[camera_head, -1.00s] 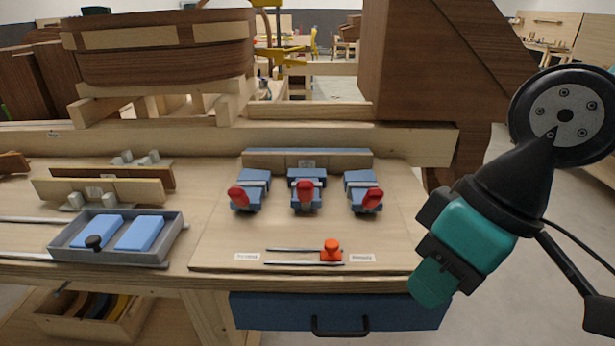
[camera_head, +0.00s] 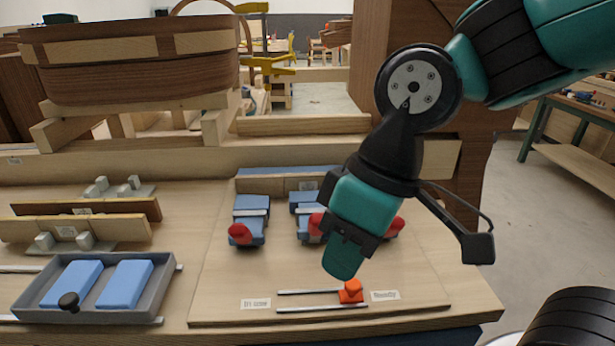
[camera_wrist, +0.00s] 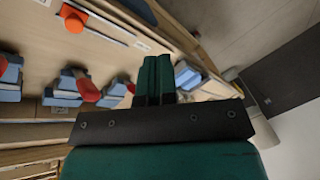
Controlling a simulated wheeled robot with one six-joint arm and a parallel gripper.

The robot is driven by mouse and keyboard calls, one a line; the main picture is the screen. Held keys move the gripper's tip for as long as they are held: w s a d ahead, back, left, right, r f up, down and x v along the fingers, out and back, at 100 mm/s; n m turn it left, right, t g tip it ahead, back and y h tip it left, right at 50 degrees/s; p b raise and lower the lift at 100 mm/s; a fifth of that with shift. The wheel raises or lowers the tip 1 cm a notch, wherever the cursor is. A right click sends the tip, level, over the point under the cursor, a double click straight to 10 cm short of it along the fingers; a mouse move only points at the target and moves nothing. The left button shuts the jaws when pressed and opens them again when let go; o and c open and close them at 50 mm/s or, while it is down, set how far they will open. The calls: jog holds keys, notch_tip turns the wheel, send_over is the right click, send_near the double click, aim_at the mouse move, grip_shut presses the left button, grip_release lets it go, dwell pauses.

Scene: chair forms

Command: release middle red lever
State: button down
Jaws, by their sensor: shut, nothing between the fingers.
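Three blue clamps with red levers stand in a row on the wooden board. The middle red lever (camera_head: 316,225) sits on the middle blue clamp (camera_head: 304,203) and is partly hidden behind my gripper. The left red lever (camera_head: 240,234) is in full view, and the right red lever (camera_head: 395,227) shows just past my gripper's right side. My gripper (camera_head: 345,260) is shut and empty, pointing down in front of the middle and right clamps. In the wrist view its closed fingers (camera_wrist: 157,75) are apart from the red levers, which lie to the left.
An orange slider (camera_head: 351,292) sits on rails near the board's front edge, beside the "Ready" label (camera_head: 385,295). A grey tray (camera_head: 172,275) with two blue blocks stands at left. A large wooden form (camera_head: 140,65) stands at the back left.

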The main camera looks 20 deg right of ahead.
jog(key=w+d+r+n+g+p, duration=0.1)
jog(key=w+r+n+p, duration=0.15)
jog(key=w, duration=0.45)
jog(key=w+d+r+n+p, duration=0.1)
jog(key=w+d+r+p, duration=0.1)
jog(key=w+r, duration=0.35)
jog(key=w+d+f+n+g+p, duration=0.2)
jog(key=w+d+n+p, duration=0.2)
jog(key=w+d, duration=0.5)
jog(key=shift+y, duration=0.3)
jog(key=x, duration=0.4)
jog(key=a+p+x, duration=0.1)
jog(key=x, duration=0.3)
jog(key=p+x, duration=0.1)
jog(key=x, duration=0.3)
jog(key=shift+a+r, duration=0.35)
jog(key=shift+s+a+f, duration=0.1)
jog(key=shift+s+f, duration=0.25)
jog(key=shift+f, duration=0.05)
